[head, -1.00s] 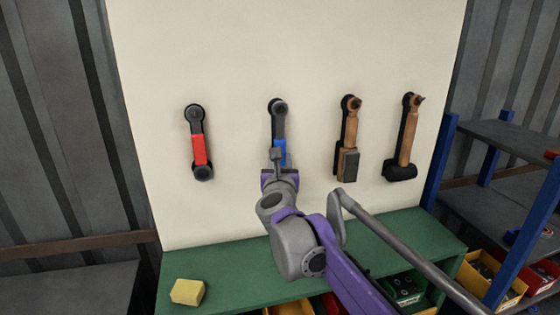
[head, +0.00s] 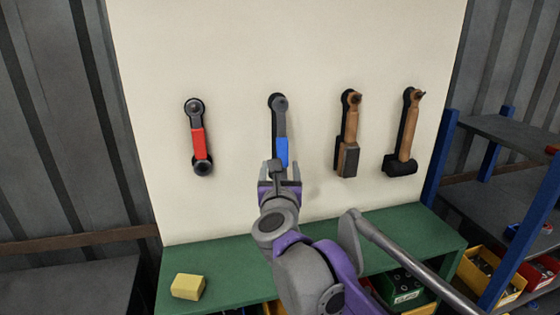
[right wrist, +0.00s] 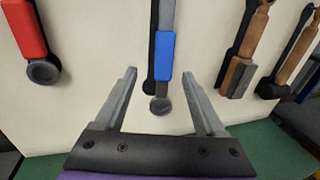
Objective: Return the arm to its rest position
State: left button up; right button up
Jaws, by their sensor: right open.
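My right arm (head: 300,262) reaches up from the lower right in the head view. Its gripper (head: 279,168) is in front of the white board, just below the blue-handled wrench (head: 280,130). In the right wrist view the gripper (right wrist: 165,90) is open, with its two fingers spread and nothing between them. The blue-handled wrench (right wrist: 163,60) hangs on the board beyond the fingertips, apart from them. My left gripper is not in view.
A green bench (head: 235,262) below carries a yellow sponge (head: 188,287). A blue-post shelf (head: 500,200) with bins stands at the right.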

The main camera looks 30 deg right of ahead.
jog(key=shift+v, duration=1.7)
jog(key=s+a+f+n+g+y+p, duration=0.1)
jog(key=s+a+f+n+y, duration=0.35)
jog(key=n, duration=0.85)
jog(key=s+a+f+n+g+y, duration=0.1)
jog(key=a+f+n+y, duration=0.5)
jog(key=a+f+n, duration=0.5)
jog(key=s+d+f+n+g+h, duration=0.1)
jog(key=s+f+n+g, duration=0.3)
jog(key=s+f+n, duration=0.4)
jog(key=s+d+f+n+g+h+p, duration=0.1)
jog(key=s+d+f+n+g, duration=0.3)
jog(key=s+f+n, duration=0.5)
jog(key=shift+s+d+f+n, duration=0.25)
jog(key=shift+f+n, duration=0.05)
jog(key=shift+f, duration=0.3)
